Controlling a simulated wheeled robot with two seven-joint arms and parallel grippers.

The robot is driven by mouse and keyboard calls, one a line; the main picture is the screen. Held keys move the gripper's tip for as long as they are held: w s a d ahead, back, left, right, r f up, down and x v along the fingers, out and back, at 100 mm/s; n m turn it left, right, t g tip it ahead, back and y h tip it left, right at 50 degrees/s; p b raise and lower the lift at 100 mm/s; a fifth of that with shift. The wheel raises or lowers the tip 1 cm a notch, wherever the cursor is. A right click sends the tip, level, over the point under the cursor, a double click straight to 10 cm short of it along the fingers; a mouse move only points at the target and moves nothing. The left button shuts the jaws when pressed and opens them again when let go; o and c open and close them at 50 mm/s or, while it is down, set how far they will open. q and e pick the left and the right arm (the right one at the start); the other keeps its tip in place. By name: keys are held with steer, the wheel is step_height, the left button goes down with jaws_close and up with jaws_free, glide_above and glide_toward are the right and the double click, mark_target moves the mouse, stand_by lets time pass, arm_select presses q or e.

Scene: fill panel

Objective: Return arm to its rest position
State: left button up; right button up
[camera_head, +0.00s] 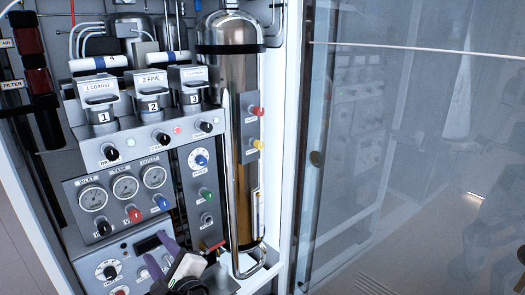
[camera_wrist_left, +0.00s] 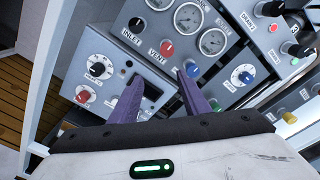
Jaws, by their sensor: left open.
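My left gripper (camera_head: 163,250) is low in the head view, in front of the bottom of the fill panel (camera_head: 120,145). Its two purple fingers are apart with nothing between them. In the left wrist view the open fingers (camera_wrist_left: 160,85) point toward the lower panel, near a dark display window (camera_wrist_left: 150,92) and the blue knob (camera_wrist_left: 191,69). I cannot tell whether a finger touches the panel. My right gripper does not show.
Three gauges (camera_head: 125,186) sit above the inlet, vent and blue knobs. A tall metal cylinder (camera_head: 232,120) with a bent pipe stands right of the knobs. A glass door or pane (camera_head: 400,150) fills the right side. Wooden floor (camera_wrist_left: 25,100) shows at the wrist view's left.

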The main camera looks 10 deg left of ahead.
arm_select(q)
steer(key=s+d+f+n+g+h, duration=0.1)
steer(key=s+d+f+h, duration=0.2)
steer(key=f, duration=0.4)
steer(key=s+d+f+n+h, duration=0.1)
steer(key=s+f+n+h, duration=0.2)
steer(key=f, duration=0.4)
steer(key=s+d+f+g+h, duration=0.1)
steer(key=s+d+f+h, duration=0.15)
steer(key=s+f, duration=0.35)
steer(key=s+d+f+n+h, duration=0.2)
steer(key=s+n, duration=0.3)
steer(key=s, duration=0.3)
steer(key=s+d+f+n+g+h, duration=0.1)
steer(key=s+d+f+n+h, duration=0.2)
steer(key=s+d+n+h, duration=0.2)
steer(key=s+n, duration=0.1)
steer(key=s, duration=0.2)
steer(key=shift+s+d+f, duration=0.15)
steer(key=shift+f, duration=0.1)
